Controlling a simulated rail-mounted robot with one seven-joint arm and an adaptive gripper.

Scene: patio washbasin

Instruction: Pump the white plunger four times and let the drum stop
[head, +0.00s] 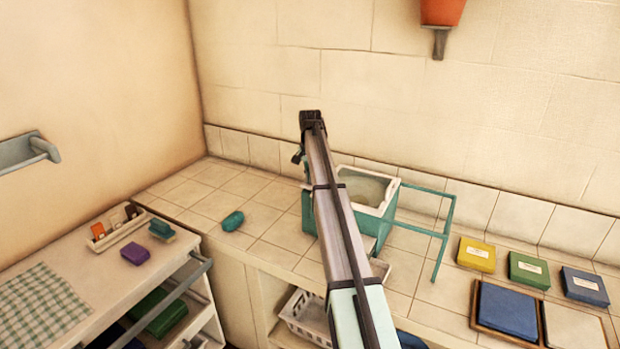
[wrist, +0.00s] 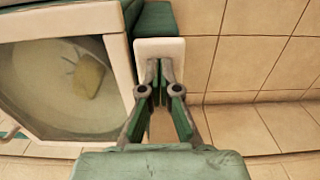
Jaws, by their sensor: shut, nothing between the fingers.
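The teal washer (head: 383,225) with a white-rimmed top stands on the tiled counter, partly hidden behind my arm in the head view. In the wrist view its drum (wrist: 40,85) shows at left through a white frame, with a yellowish item (wrist: 90,75) inside. The white plunger (wrist: 174,46) is a pale rectangular pad beside the drum frame, on the teal body. My gripper (wrist: 160,68) is shut and empty, its fingertips over the plunger pad. I cannot tell whether they touch it. In the head view the fingers and plunger are hidden by my arm.
A teal rail frame (head: 446,230) stands right of the washer. Yellow (head: 477,254), green (head: 529,269) and blue (head: 585,287) boxes sit further right. A teal soap-like item (head: 232,221) lies on the counter at left, with clear tiles around it.

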